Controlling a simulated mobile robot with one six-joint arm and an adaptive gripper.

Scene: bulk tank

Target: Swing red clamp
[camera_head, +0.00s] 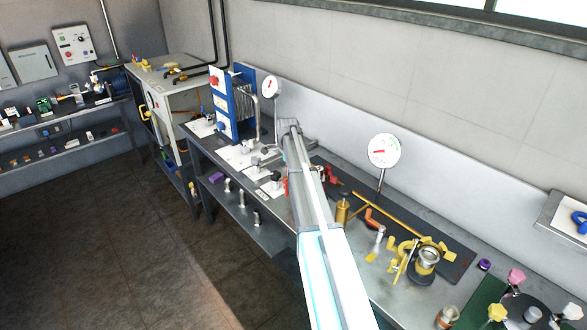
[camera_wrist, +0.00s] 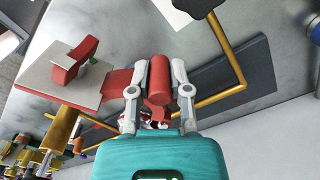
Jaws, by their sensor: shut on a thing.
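My gripper (camera_wrist: 159,76) is shut on a red cylindrical handle (camera_wrist: 158,72) in the middle of the wrist view, one grey finger on each side. The handle appears to be part of the red clamp. A flat red piece (camera_wrist: 117,82) lies just left of it, beside a pale plate (camera_wrist: 45,76) that carries a red block (camera_wrist: 74,60). Whether these join the handle is hidden by the finger. In the head view my arm covers much of the bench middle, and I cannot make out the grip there.
A brass pipe (camera_wrist: 234,62) bends close to the right of the handle, over a dark plate (camera_wrist: 262,72). In the head view a dial gauge (camera_head: 384,151) stands behind the bench, and a gold cylinder (camera_head: 342,208) and yellow fittings (camera_head: 407,250) stand right of my arm.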

